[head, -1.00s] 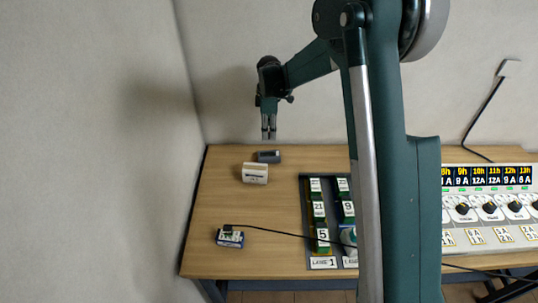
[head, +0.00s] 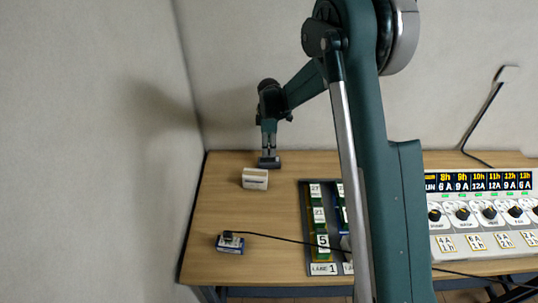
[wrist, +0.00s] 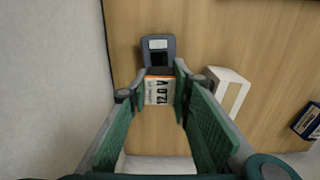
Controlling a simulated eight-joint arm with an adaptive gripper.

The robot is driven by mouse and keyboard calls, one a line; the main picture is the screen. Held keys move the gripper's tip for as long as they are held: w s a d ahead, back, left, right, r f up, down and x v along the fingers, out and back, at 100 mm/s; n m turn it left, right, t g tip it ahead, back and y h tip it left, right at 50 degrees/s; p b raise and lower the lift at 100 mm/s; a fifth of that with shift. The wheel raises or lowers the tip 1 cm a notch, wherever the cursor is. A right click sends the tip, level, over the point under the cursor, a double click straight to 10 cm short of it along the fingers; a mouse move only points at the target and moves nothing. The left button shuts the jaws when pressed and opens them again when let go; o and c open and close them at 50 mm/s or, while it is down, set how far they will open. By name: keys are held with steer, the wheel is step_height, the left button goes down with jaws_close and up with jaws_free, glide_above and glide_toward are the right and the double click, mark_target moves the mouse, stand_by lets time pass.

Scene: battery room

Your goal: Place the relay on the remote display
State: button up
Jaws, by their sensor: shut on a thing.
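The relay (wrist: 158,90), a small white block with an orange edge and a "12.0 V" style label, is between the fingers of my gripper (wrist: 159,72) in the wrist view. My gripper is shut on it. The remote display (wrist: 158,45), a dark grey case with a small pale screen, lies at the fingertips, with part of it hidden behind the relay. In the head view my gripper (head: 269,157) points straight down at the remote display (head: 269,164) near the table's back left. I cannot tell whether the relay touches the display. The relay is too small to make out in the head view.
A white block (head: 255,180) stands close in front of the display; it also shows in the wrist view (wrist: 228,88). A blue and white box (head: 230,243) with a black cable lies at the front left. A numbered rack (head: 308,225) and dial panel (head: 485,215) are right.

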steer(key=shift+f, duration=0.1)
steer(key=shift+f, duration=1.8)
steer(key=shift+f, duration=0.2)
steer(key=o, duration=0.9)
steer(key=shift+r, duration=0.25)
step_height(320, 180, up, 12)
steer(key=shift+f, duration=0.1)
